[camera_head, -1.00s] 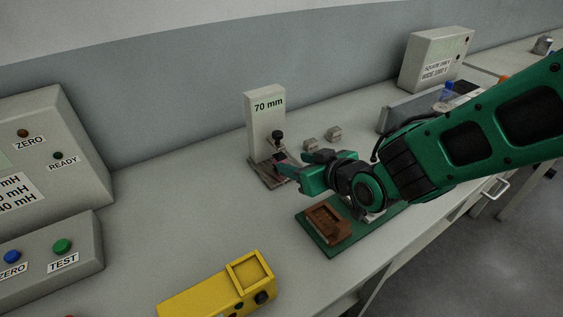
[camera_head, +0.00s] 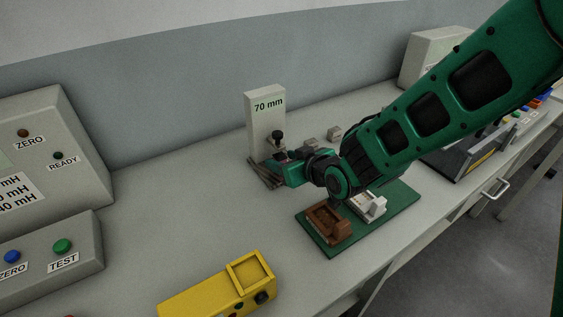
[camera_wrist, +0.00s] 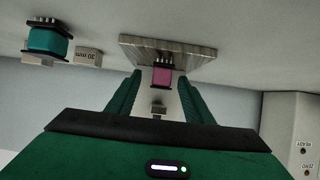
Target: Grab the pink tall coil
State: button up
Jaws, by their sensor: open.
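The pink coil (camera_wrist: 162,76) has a dark end with several pins and shows in the wrist view between the two green fingers, in front of a grey striped plate (camera_wrist: 185,55). My gripper (camera_wrist: 158,82) is open around or just short of the coil; I cannot tell whether the fingers touch it. In the head view my gripper (camera_head: 280,166) is low at the foot of the grey 70 mm stand (camera_head: 264,118), and it mostly hides the coil there.
A teal coil (camera_wrist: 48,40) and a small labelled block (camera_wrist: 88,55) are left in the wrist view. In the head view a green board (camera_head: 318,238) bears brown and white holders. A yellow device (camera_head: 205,292) is at the front. The left-middle bench is clear.

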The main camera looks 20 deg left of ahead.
jog(key=c, duration=1.1)
grip_shut()
jog(key=shift+r, duration=0.15)
